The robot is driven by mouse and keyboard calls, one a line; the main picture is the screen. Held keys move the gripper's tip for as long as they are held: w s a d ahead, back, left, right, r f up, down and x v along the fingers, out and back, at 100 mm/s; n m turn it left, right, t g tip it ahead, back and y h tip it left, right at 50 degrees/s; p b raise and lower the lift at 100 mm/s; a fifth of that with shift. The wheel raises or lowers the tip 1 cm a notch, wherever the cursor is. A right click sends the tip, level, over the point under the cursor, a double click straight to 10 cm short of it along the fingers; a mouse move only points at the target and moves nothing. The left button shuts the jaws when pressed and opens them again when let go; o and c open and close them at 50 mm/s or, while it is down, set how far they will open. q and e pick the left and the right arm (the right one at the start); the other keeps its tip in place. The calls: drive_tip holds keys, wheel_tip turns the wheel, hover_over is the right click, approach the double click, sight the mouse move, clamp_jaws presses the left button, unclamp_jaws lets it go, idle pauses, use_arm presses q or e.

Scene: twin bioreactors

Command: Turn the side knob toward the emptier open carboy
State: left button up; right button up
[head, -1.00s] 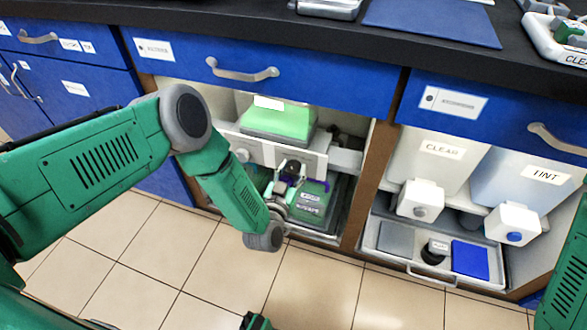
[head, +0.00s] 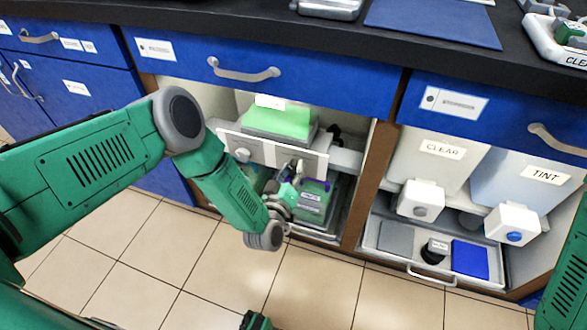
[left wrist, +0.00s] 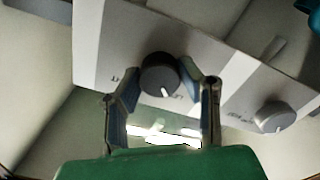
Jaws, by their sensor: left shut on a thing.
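A pale control panel (head: 262,150) runs across the open cabinet bay below a vessel of green liquid (head: 280,119). In the left wrist view, a dark round knob (left wrist: 160,72) with a white pointer sits on the panel (left wrist: 100,35). My left gripper (left wrist: 162,88) has its fingers on either side of this knob and is shut on it. My left gripper (head: 292,178) partly hides the knob in the head view. A grey side knob (head: 242,155) shows on the panel's left; a grey knob (left wrist: 273,117) also shows in the left wrist view. A green labelled container (head: 311,205) stands below; its fill level is unclear.
The right bay holds a CLEAR container (head: 430,160) and a TINT container (head: 525,175) with spigots, above a tray (head: 400,262) with a blue pad (head: 469,258). A drawer handle (head: 243,71) juts out above the panel. The tiled floor (head: 330,290) is clear.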

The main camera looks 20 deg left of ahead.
use_arm(q)
drive_tip(key=shift+s+f, duration=0.25)
drive_tip(key=shift+f, duration=0.05)
drive_tip(key=o, duration=1.1)
drive_tip(key=shift+w+r, duration=0.1)
drive_tip(key=s, duration=1.2)
drive_tip(key=shift+a, duration=0.2)
